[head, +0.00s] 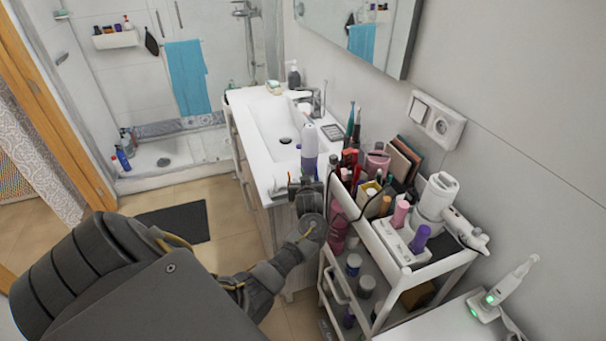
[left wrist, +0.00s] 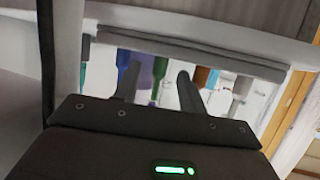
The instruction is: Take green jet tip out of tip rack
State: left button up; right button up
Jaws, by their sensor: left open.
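In the left wrist view a row of coloured upright pieces shows through a slot between grey bars, which look like the tip rack (left wrist: 190,47). A green piece, likely the green jet tip (left wrist: 159,68), lies in line with the space between my fingers. A purple piece stands left of it, with brown and blue pieces to the right. My left gripper (left wrist: 155,88) is open and nothing is clearly held; whether the fingers touch the green piece I cannot tell. In the head view my left gripper (head: 304,188) is at the cart's left end, beside the washbasin counter. My right gripper is not in view.
A white cart (head: 368,240) holds many bottles and a hair dryer (head: 440,205). A purple-and-white bottle (head: 309,150) stands just beyond my left gripper. A toothbrush-like device (head: 505,285) with green lights stands at lower right. The washbasin (head: 277,125) is behind.

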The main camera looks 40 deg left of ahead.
pick_arm(q)
jog(key=shift+w+a+f, duration=0.3)
jog(key=shift+w+a, duration=0.1)
jog(key=shift+a, duration=0.05)
jog(key=shift+d, duration=0.1)
jog(key=shift+c, duration=0.4)
grip_shut()
jog(key=shift+r, duration=0.1)
jog(key=shift+r+b, duration=0.3)
jog(key=shift+r, duration=0.15)
jog(key=s+a+r+b, duration=0.5)
jog(key=s+a+r, duration=0.2)
jog(key=a+r, duration=0.5)
jog(key=shift+a, duration=0.15)
